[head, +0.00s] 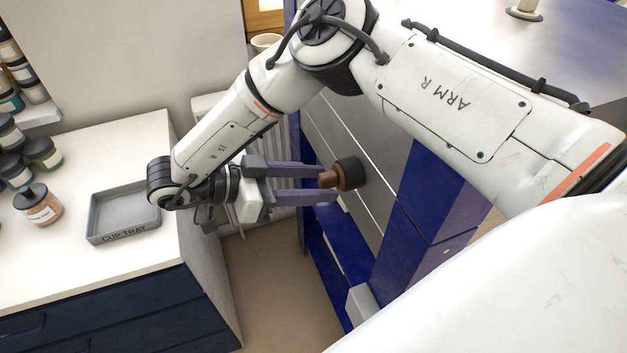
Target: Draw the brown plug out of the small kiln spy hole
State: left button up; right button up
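The brown plug (328,179) sits in the dark round collar (350,173) of the spy hole on the kiln's grey metal side (378,198). My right gripper (329,183) reaches to it from the left, with its two purple-grey fingers apart and their tips on either side of the plug's outer end. I cannot tell whether the fingers press on the plug or stand just clear of it. My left gripper is not in view.
A grey tray marked CUP TRAY (124,213) lies on the white counter (60,265) at left, with several jars beside it, one of them orange-brown (39,206). Blue kiln panels (425,210) stand below my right arm. The floor (268,290) between counter and kiln is clear.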

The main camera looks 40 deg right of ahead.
grip_shut()
jog(key=shift+w+a, duration=0.15)
jog(key=shift+a, duration=0.5)
dwell(0.9)
jog(key=shift+w+a, duration=0.25)
jog(key=shift+a, duration=0.65)
jog(key=shift+w+a, duration=0.2)
jog(key=shift+a, duration=0.65)
jog(key=shift+r, duration=0.1)
notch_tip(320, 180, up, 6)
jog(key=p, duration=0.5)
jog(key=shift+a+r, duration=0.2)
jog(key=shift+a, duration=0.25)
jog(key=shift+w, duration=0.1)
